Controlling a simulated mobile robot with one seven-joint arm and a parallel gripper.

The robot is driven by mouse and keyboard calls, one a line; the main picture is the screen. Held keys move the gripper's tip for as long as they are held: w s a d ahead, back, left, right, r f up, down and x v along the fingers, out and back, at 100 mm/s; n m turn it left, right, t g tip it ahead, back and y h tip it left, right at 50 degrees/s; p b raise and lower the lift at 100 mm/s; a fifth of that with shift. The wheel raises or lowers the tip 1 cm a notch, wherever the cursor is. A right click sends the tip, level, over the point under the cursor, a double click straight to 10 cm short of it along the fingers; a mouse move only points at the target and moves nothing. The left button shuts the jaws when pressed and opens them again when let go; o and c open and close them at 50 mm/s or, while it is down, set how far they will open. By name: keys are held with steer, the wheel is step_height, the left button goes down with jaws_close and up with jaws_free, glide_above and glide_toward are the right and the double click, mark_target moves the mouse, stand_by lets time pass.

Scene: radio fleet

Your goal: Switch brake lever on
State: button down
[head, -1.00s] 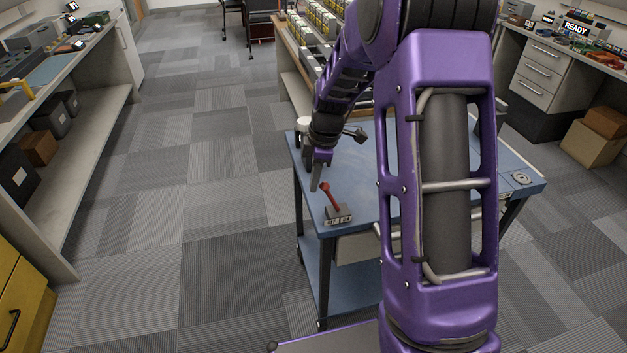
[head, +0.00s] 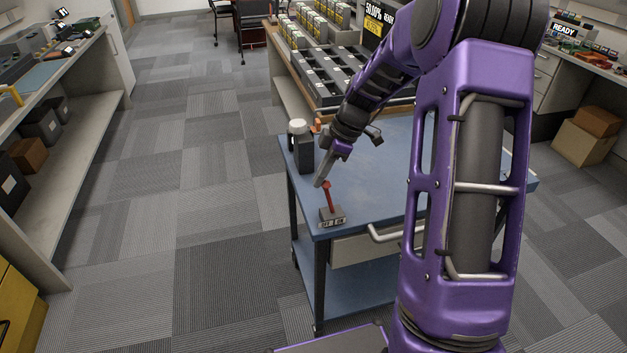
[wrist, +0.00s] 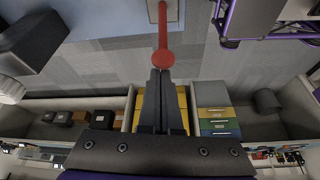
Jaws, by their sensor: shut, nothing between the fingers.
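The brake lever (head: 327,194) is a red stick with a round knob. It rises from a small grey base (head: 331,216) labelled OFF on the left and ON on the right, at the near left corner of the blue cart top. It leans slightly left, towards the OFF side. My gripper (head: 319,185) is shut and empty, with its tips just left of the knob. In the wrist view the red knob (wrist: 164,58) lies right at the tips of my shut gripper (wrist: 160,72). I cannot tell whether they touch.
The blue cart (head: 390,180) has a drawer handle at its front. A black block with a white top (head: 304,152) stands behind the lever, close to my gripper. A bench with trays (head: 340,85) is behind the cart. Carpet (head: 220,200) to the left is clear.

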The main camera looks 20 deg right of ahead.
steer(key=d+y+b, duration=0.3)
steer(key=d+y, duration=0.2)
steer(key=d, duration=0.3)
steer(key=shift+f, duration=0.35)
steer(key=shift+d, duration=0.1)
